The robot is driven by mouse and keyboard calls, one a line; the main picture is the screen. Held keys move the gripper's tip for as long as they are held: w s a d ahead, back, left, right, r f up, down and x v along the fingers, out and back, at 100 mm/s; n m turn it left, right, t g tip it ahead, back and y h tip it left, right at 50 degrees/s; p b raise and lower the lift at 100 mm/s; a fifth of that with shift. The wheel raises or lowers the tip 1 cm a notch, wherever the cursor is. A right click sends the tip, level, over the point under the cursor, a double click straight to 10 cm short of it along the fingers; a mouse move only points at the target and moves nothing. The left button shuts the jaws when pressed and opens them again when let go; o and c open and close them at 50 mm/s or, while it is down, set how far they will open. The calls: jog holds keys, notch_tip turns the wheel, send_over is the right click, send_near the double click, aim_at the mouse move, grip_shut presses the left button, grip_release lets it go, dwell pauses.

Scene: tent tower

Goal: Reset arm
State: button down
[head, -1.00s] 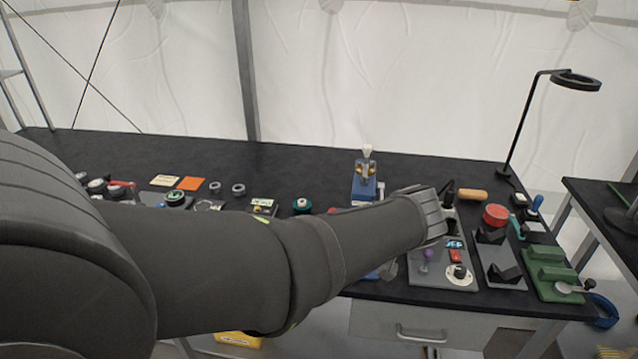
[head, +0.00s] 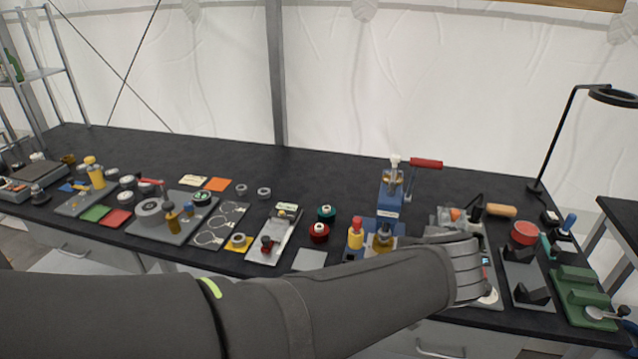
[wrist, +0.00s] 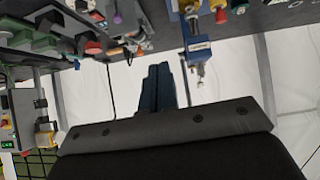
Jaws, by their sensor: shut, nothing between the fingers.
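My arm (head: 350,300) reaches across the front of the black bench (head: 330,172) in the head view. Its wrist end is over the right part of the bench. My gripper's fingers are hidden behind the wrist there. In the wrist view, my gripper (wrist: 158,80) shows as two dark fingers lying together. It is shut and empty. The wrist view is upside down, with the bench edge along the top. The fingers point at the white tent wall (wrist: 125,88), apart from any object.
A blue press with a red handle (head: 426,163) stands behind my wrist. It also shows in the wrist view (wrist: 197,48). A green fixture (head: 580,290) and a black lamp (head: 556,140) are at the right. Several small trays and parts fill the left. The bench's back strip is clear.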

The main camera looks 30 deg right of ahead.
jog(key=w+d, duration=0.6)
notch_tip(320, 180, down, 6)
jog(key=a, duration=0.1)
jog(key=shift+f+y, duration=0.15)
jog(key=shift+y, duration=0.15)
